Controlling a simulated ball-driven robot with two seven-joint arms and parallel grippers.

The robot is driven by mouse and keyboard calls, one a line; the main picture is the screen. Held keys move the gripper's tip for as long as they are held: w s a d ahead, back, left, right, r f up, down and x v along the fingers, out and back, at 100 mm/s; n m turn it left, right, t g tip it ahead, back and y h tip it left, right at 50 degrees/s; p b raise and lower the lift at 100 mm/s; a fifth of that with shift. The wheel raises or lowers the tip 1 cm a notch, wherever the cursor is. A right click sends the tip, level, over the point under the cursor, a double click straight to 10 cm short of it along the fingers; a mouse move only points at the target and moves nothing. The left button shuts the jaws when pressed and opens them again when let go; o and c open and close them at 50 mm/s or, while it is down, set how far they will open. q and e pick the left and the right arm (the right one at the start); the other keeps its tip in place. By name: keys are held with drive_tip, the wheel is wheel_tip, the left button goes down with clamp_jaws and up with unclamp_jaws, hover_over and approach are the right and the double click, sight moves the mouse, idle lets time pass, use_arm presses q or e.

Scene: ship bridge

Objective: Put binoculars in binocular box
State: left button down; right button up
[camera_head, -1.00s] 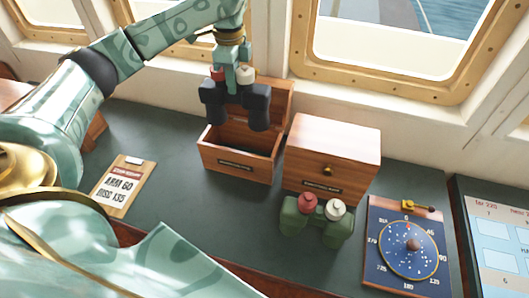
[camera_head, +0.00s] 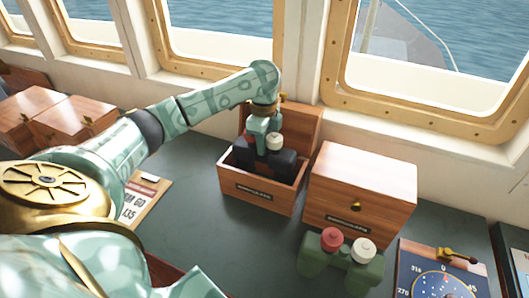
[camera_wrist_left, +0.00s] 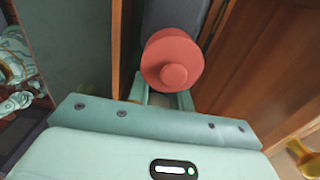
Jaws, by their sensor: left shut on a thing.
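The dark binoculars (camera_head: 283,160) are down inside the open wooden binocular box (camera_head: 262,194), with their upper part above the front wall. My left gripper (camera_head: 263,133) is shut on them from above. A white cap shows on the right of them. In the left wrist view the binoculars' red cap (camera_wrist_left: 172,60) is between my left gripper's fingers (camera_wrist_left: 163,97), with a wooden wall on each side. The binoculars' lower ends are hidden by the box, so I cannot tell whether they touch its floor. My right gripper is not in view.
A closed wooden box (camera_head: 359,195) stands right of the open one. Green binoculars (camera_head: 341,265) with red and white caps stand in front of it. A clipboard (camera_head: 146,198) lies to the left, a blue dial board (camera_head: 437,275) to the right. More wooden boxes (camera_head: 70,122) stand far left.

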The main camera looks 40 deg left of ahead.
use_arm(q)
wheel_tip(320, 180, down, 4)
drive_tip(key=shift+r+b, duration=0.1)
drive_tip(key=shift+b, duration=0.75)
drive_tip(key=c, duration=1.3)
unclamp_jaws()
drive_tip(key=shift+o, duration=0.2)
wheel_tip(320, 180, up, 12)
drive_tip(key=p, duration=0.5)
